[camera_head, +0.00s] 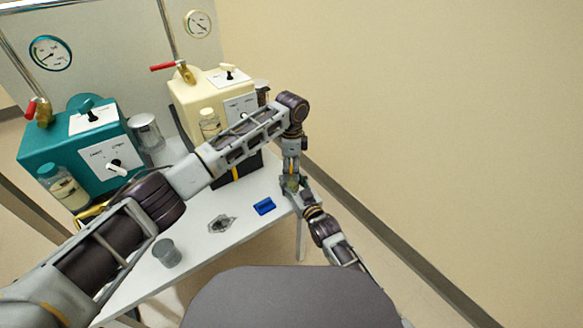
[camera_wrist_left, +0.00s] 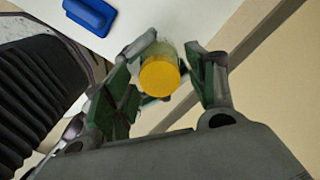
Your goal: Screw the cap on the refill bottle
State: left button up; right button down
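The refill bottle shows in the left wrist view as a small clear body (camera_wrist_left: 163,50), with the round yellow cap (camera_wrist_left: 159,76) at its top, facing the camera. I cannot tell how tightly the cap sits. My left gripper (camera_wrist_left: 163,92) has its green-padded fingers on both sides of the cap, with gaps showing, so it looks open. My right gripper reaches in from the left of that view and appears closed on the bottle body, partly hidden. In the head view the bottle (camera_head: 291,184) is a small greenish shape where both grippers meet, near the table's right edge.
The white table (camera_head: 200,262) bears a blue block (camera_head: 264,206), a grey piece (camera_head: 221,223) and a grey cup (camera_head: 167,252). Behind stand a teal box (camera_head: 50,145) and a cream box (camera_head: 190,97), each with a bottle in front, and a metal can (camera_head: 145,130).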

pick_arm(q)
jog(key=shift+r, duration=2.25)
jog(key=shift+c, duration=0.2)
